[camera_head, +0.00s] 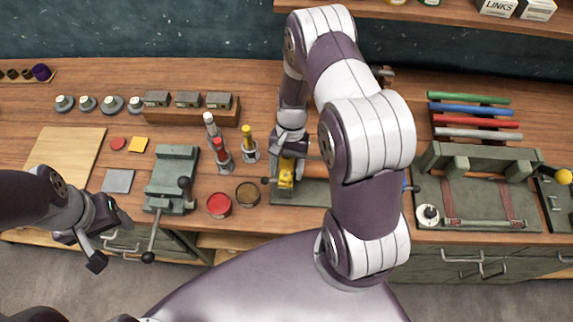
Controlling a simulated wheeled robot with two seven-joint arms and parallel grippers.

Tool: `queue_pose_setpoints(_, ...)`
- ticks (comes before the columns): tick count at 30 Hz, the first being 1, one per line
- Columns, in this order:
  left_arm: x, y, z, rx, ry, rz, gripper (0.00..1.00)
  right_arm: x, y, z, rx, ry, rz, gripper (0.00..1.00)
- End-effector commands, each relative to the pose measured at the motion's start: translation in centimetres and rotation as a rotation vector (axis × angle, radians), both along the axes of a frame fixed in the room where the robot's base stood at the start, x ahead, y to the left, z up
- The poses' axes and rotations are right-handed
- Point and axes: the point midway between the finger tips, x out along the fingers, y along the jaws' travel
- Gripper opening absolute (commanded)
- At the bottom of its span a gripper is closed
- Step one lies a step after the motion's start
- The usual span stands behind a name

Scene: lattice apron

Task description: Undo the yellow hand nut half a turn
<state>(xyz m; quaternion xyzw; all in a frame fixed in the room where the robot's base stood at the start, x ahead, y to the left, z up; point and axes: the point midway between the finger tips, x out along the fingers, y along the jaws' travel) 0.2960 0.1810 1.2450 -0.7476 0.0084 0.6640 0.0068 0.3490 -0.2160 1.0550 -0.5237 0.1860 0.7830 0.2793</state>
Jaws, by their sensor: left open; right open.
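A yellow piece (287,180), which looks like the yellow hand nut, sits on a green-grey fixture (313,191) at the middle front of the bench. My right gripper (287,163) points down right at the yellow piece. It is open; its fingers are small and partly hidden, so I cannot tell whether they touch it. My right forearm covers the fixture's right part. My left gripper (101,248) is open and empty, in front of the bench's front edge at the left.
A green vise (173,167), red and dark round tins (219,205), and bottles with red, grey and yellow tops (222,153) stand left of the fixture. A green framed jig (480,197) and coloured bars (470,110) lie at the right. A shelf (440,14) overhangs the back.

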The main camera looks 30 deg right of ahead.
Motion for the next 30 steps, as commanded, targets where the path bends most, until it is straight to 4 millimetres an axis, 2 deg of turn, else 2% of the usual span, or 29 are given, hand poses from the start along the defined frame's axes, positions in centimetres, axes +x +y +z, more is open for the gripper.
queue_pose_setpoints(9, 0.00, 0.00, 0.09, 0.000, 0.000, 0.000, 0.62, -0.18, 0.11, -0.46, 0.000, 0.001, 0.001, 0.62)
queue_pose_setpoints(10, 0.00, 0.00, 0.09, 0.000, 0.000, 0.000, 0.62, -0.18, 0.11, -0.45, 0.000, 0.001, 0.000, 0.55)
queue_pose_setpoints(12, 0.00, 0.00, 0.09, 0.000, 0.000, 0.000, 0.62, -0.18, 0.11, -0.45, 0.000, 0.001, 0.000, 0.33)
queue_pose_setpoints(15, 0.00, 0.00, 0.09, 0.000, 0.000, 0.000, 0.62, -0.18, 0.10, -0.44, 0.000, 0.001, 0.000, 0.05)
queue_pose_setpoints(18, 0.00, 0.00, -0.07, 0.000, 0.000, 0.000, 0.62, -0.12, 0.14, -0.53, 0.000, 0.000, 0.024, 0.06)
queue_pose_setpoints(24, 0.00, 0.00, -0.75, 0.000, 0.000, 0.000, 0.62, 0.07, 0.32, -0.49, -0.001, -0.001, 0.276, 0.06)
queue_pose_setpoints(30, 0.00, 0.00, -0.64, 0.000, 0.000, 0.000, 0.62, 0.05, 0.30, -0.38, 0.000, -0.002, 0.277, 0.06)
